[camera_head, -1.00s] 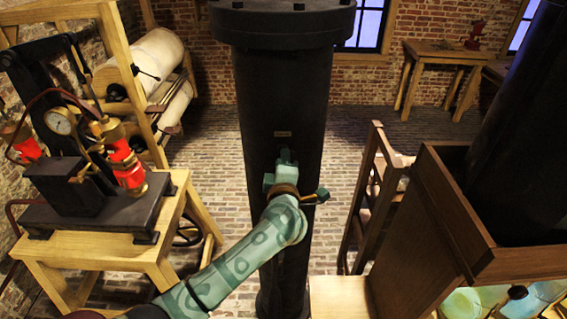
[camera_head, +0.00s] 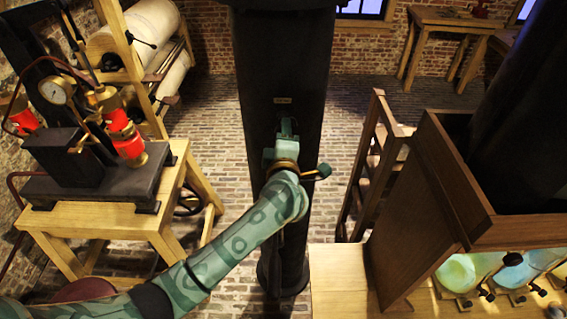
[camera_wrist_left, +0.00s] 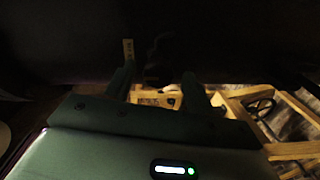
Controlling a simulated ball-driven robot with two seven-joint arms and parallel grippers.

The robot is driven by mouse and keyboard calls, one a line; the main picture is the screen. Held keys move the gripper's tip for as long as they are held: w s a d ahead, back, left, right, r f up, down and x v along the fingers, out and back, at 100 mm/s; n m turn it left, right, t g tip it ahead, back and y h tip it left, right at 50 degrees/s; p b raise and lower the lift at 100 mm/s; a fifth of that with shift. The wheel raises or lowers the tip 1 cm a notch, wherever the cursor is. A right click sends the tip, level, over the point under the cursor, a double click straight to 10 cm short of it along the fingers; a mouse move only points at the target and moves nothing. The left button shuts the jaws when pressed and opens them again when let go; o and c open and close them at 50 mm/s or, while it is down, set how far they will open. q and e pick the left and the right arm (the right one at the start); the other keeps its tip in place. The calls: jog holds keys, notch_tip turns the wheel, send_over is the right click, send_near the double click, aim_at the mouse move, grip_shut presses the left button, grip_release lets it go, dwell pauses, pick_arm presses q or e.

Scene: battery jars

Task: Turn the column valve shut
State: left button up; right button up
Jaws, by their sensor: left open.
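The black column (camera_head: 283,60) stands upright in the middle of the head view, with a small pale label on its front. My left gripper (camera_head: 287,133) is in front of the column, just below the label. A small lever with a teal end (camera_head: 320,171) sticks out right of my wrist; it seems to be the valve handle, but its root is hidden behind my gripper. In the dark left wrist view, the two fingers (camera_wrist_left: 160,85) are apart, with a dark, unclear shape between their tips. I cannot tell whether they touch it. My right gripper is out of view.
A pump with a gauge (camera_head: 55,92) and red parts stands on a wooden table (camera_head: 100,220) at left. A wooden box stand (camera_head: 425,220) is close on the right, beside a bench with several jars (camera_head: 457,272). Brick floor is open behind the column.

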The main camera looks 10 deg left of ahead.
pick_arm(q)
jog(key=f+b+v, duration=0.1)
jog(key=v, duration=1.2)
jog(key=shift+s+r+b, duration=0.3)
jog(key=shift+r+b, duration=0.1)
jog(key=shift+r, duration=0.1)
